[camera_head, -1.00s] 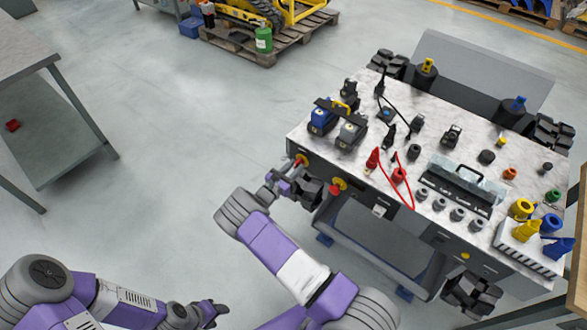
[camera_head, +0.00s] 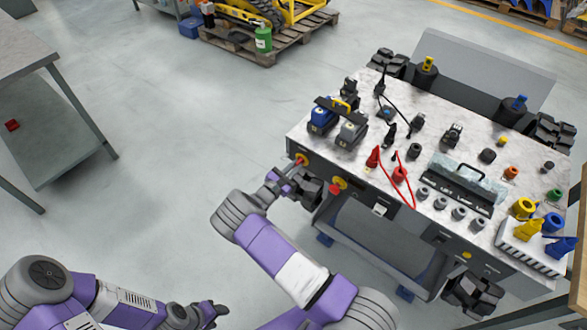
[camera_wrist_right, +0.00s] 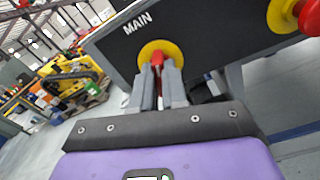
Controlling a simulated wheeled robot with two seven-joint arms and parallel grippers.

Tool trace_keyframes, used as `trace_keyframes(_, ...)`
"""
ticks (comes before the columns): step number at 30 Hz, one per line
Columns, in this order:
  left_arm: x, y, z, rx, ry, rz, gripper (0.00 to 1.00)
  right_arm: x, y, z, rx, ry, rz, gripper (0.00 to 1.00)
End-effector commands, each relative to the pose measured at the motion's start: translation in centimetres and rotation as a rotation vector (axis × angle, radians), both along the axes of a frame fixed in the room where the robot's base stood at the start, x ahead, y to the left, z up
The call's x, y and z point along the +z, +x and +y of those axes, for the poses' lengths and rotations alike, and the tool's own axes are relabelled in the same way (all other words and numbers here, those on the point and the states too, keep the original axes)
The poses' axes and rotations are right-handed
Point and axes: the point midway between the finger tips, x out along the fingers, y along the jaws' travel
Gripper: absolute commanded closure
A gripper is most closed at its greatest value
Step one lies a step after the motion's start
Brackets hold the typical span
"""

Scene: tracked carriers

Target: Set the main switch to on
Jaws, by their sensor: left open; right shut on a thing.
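The main switch (camera_wrist_right: 174,48) is a red handle on a yellow round plate, beside the word MAIN on the dark front panel in the right wrist view. It also shows at the cart's left front corner in the head view (camera_head: 303,158). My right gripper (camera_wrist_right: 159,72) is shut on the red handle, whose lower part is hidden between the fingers. The panel and its lettering look tilted in that view. In the head view my right gripper (camera_head: 293,167) reaches the switch from the front left. My left gripper (camera_head: 218,309) is open and empty, low at the left, away from the cart.
A red knob on a yellow plate (camera_head: 338,185) sits just right of the switch. The cart top (camera_head: 325,155) carries batteries, red cables, a black tray and several plugs. A grey table (camera_head: 35,65) stands at the left. The floor between is clear.

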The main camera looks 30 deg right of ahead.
Motion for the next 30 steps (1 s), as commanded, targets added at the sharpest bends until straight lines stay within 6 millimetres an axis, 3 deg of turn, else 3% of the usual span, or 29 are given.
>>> trace_keyframes(30,-2.2,0.0,0.0,0.0,0.0,0.0,0.5,-0.4,-0.3,-0.1,0.001,0.365,-0.879,1.0)
